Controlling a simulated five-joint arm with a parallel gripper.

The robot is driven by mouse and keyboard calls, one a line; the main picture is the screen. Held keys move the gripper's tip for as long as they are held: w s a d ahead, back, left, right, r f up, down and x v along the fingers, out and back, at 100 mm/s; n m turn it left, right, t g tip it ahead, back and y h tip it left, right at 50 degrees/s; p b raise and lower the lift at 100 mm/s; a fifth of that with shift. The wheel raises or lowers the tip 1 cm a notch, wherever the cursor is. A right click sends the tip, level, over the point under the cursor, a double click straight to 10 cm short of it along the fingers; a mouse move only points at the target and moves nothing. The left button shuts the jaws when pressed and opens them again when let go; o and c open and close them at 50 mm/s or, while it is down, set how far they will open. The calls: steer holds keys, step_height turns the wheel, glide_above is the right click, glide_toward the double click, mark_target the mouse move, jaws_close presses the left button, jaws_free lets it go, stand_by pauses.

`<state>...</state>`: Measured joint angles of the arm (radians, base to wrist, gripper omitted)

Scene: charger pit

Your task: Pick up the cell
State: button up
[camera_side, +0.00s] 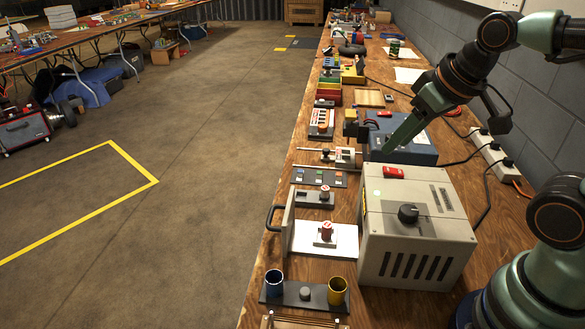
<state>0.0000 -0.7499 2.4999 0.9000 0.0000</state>
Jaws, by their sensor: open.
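A small red-and-white cylinder (326,231), which looks like a cell, stands upright on a white plate at the front of the bench. I cannot tell which one is the task's cell. My gripper (408,130) is open, with a long green jaw pointing down and left over the blue box. It is well behind and to the right of both cylinders, and apart from them. I see nothing held in it.
A beige metal box (416,231) with a black knob stands right of the plate. A blue box (412,155) is below my gripper. Blue (274,284) and yellow (338,291) cups stand at the front. Cables run along the right wall. The bench's left edge is close to the plate.

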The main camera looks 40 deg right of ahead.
steer(key=o, duration=0.3)
steer(key=shift+w, duration=0.1)
steer(key=m+g, duration=0.6)
steer(key=m, duration=0.9)
glide_above(328, 224)
steer(key=f, duration=1.1)
steer(key=a+f, duration=0.1)
steer(key=f, duration=0.5)
steer(key=shift+w, duration=0.15)
steer(key=shift+d+f, duration=0.2)
steer(key=shift+f, duration=1.15)
steer(key=shift+d+f, duration=0.2)
steer(key=shift+f, duration=1.15)
